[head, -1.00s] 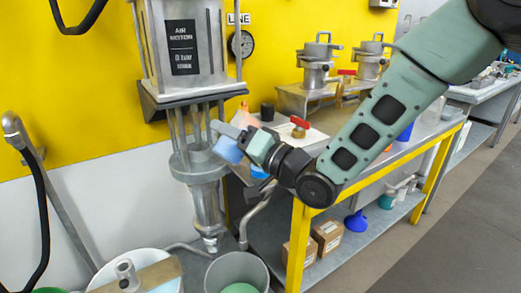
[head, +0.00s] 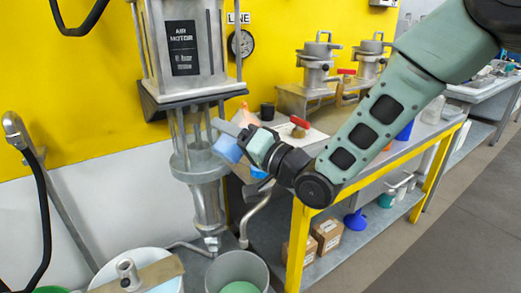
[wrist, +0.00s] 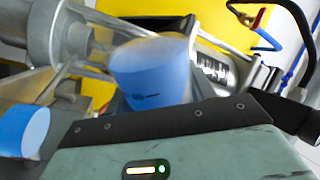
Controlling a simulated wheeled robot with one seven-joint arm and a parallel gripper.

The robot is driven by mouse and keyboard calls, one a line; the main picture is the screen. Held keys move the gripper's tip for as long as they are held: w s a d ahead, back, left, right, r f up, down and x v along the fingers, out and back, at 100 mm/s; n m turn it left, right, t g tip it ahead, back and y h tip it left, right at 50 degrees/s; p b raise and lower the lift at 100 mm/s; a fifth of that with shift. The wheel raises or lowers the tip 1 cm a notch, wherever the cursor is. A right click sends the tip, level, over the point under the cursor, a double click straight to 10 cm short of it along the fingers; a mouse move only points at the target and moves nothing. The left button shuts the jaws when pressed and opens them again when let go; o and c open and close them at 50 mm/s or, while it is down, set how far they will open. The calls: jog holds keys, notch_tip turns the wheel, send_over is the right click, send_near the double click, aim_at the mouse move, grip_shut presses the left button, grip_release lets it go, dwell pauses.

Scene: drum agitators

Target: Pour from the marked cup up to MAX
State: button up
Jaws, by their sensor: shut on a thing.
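My gripper (head: 240,147) is shut on a blue cup (head: 226,150), held tilted in front of the metal pump column, above the bench's left end. The held cup (wrist: 152,72) also shows in the wrist view, with a small dark mark low on its side. Its contents are hidden. A second blue cup (wrist: 22,130) with a pale top is at the lower left of the wrist view. In the head view a blue thing (head: 258,172), partly hidden behind my gripper, may be that cup. I cannot read any MAX mark.
The air motor pump (head: 205,165) stands close behind the gripper. A grey bucket (head: 238,268) with green inside is below. The yellow-edged bench (head: 390,158) holds metal pots (head: 318,62), a red-handled valve (head: 300,124) and a black cup (head: 267,111). Floor at right is clear.

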jog(key=shift+f+m+p, duration=0.2)
jog(key=shift+m+p, duration=0.15)
jog(key=shift+m, duration=0.85)
dwell(2.1)
jog(key=shift+f+t, duration=0.2)
jog(key=shift+t, duration=0.1)
dwell(0.4)
